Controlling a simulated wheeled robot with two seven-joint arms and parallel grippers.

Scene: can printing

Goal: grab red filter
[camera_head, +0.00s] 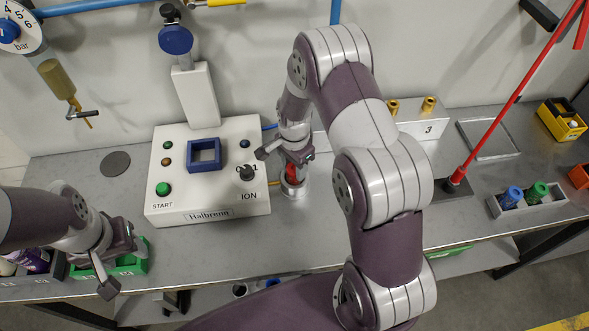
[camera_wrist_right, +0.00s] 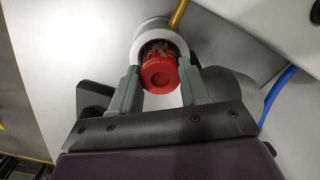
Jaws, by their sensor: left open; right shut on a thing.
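The red filter (camera_head: 291,172) sits in a small silver round holder (camera_head: 293,188) just right of the white control box. My right gripper (camera_head: 287,162) is over it, fingers pointing down. In the right wrist view the red filter (camera_wrist_right: 160,72) lies between the two grey fingers of my right gripper (camera_wrist_right: 159,88), which is shut on it. Its far end is inside the light ring of the holder (camera_wrist_right: 158,38). My left gripper (camera_head: 118,268) is open and empty at the lower left, by a green bin. What lies under its fingers is partly hidden.
The white control box (camera_head: 215,200) with buttons and a blue square frame (camera_head: 204,155) stands to the left of the holder. A blue and a green filter (camera_head: 537,192) stand in a grey tray at right. A red rod (camera_head: 510,100) rises nearby.

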